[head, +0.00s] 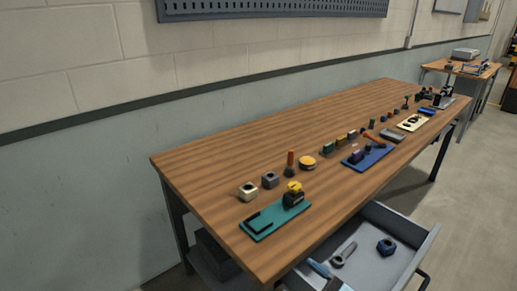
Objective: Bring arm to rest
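Neither of my grippers nor my arms shows in the head view. A long wooden workbench (215,165) runs from the near left to the far right along the wall. On its near part lies a teal board (262,228) with a dark and yellow piece (294,196) at its right end. Farther right lies a blue board (368,157) bearing dark pieces. What any gripper holds cannot be seen.
An open grey drawer (405,240) juts out at the bench front, holding a wrench (344,254), a dark nut (386,246) and a blue-handled tool (320,269). Small blocks and parts line the bench. Its left and back surface is clear. A second table (470,68) stands far right.

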